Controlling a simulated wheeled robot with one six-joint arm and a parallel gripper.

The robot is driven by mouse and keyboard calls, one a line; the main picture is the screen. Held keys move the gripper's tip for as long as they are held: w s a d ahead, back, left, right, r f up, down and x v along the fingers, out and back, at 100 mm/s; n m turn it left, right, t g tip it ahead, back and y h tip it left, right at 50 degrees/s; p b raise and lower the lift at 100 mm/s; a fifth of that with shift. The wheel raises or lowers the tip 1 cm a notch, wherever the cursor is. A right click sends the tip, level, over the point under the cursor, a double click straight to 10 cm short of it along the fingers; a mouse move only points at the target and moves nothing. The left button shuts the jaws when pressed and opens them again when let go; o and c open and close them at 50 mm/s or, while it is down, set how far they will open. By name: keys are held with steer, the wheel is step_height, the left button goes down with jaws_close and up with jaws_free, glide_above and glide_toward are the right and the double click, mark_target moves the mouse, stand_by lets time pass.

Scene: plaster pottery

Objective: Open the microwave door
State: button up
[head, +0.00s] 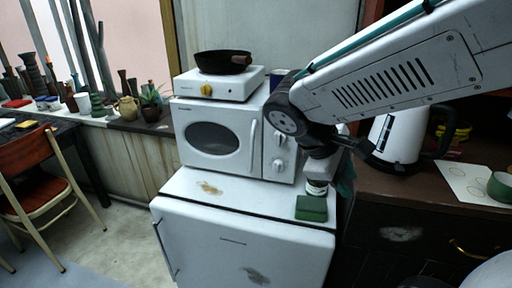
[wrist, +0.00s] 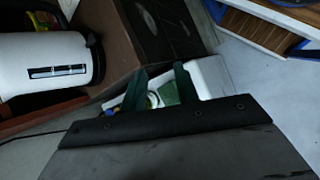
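The white microwave (head: 215,136) stands on a small white fridge in the head view. Its door, with a dark oval window (head: 211,138), is shut. The upright handle (head: 253,147) is on the door's right side, beside the knobs (head: 279,152). My gripper is to the right of the microwave, apart from the handle, mostly hidden behind my wrist in the head view. In the wrist view my gripper (wrist: 160,78) shows two dark green fingers spread apart with nothing held between them. The microwave cannot be made out in the wrist view.
A hot plate (head: 219,84) with a black pan (head: 222,62) sits on the microwave. A green block (head: 311,208) and small jar (head: 317,188) stand on the fridge's (head: 245,240) right edge. A white kettle (head: 398,135) is at right. The fridge top before the door is mostly clear.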

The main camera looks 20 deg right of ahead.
steer(key=w+n+t+h, duration=0.1)
steer(key=w+n+h, duration=0.35)
steer(key=w, duration=0.25)
steer(key=n+t+h, duration=0.2)
steer(key=n+t, duration=1)
steer(key=n, duration=0.3)
glide_toward(251, 148)
steer(key=x, duration=0.3)
steer(key=shift+y, duration=0.25)
steer(key=x, duration=0.7)
steer(key=shift+w+d, duration=0.2)
steer(key=shift+d, duration=0.05)
jaws_close()
